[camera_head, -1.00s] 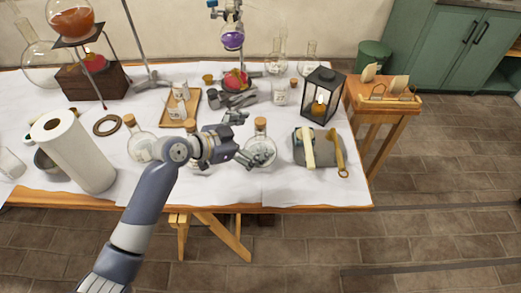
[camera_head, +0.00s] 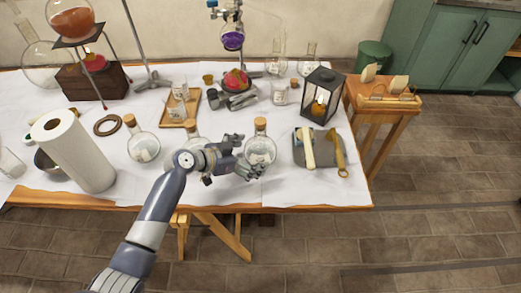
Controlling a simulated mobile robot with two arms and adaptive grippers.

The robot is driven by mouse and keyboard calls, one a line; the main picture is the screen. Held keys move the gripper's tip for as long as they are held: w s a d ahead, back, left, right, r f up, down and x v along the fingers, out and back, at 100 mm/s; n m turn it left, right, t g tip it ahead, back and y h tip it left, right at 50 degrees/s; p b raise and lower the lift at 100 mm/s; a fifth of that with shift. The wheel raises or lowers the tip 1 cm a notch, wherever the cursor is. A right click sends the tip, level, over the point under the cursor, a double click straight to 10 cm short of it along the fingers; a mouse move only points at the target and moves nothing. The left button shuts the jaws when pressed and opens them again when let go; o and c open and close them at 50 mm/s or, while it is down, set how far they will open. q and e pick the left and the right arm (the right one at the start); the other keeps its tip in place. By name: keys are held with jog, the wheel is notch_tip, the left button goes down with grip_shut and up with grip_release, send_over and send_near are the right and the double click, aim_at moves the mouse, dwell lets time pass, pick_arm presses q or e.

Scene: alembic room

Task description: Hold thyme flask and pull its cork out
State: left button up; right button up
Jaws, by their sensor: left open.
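A round clear flask with a cork (camera_head: 260,150) stands upright near the front edge of the table, right of my left gripper (camera_head: 246,156). Its cork (camera_head: 260,123) is seated in the neck. The gripper is open, its fingers spread toward the flask body, with the lower finger overlapping the flask's lower side in the picture. I cannot tell whether they touch. Two similar corked flasks stand to the left: one in the clear (camera_head: 143,146), one partly hidden behind my arm (camera_head: 190,130). The labels are too small to read, so I cannot tell which flask is thyme. My right gripper is out of view.
A wooden tray (camera_head: 190,112) and a metal scale (camera_head: 240,100) are farther back. A paper towel roll (camera_head: 72,155) stands at left.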

pick_arm(q)
jog(key=shift+x, duration=1.3)
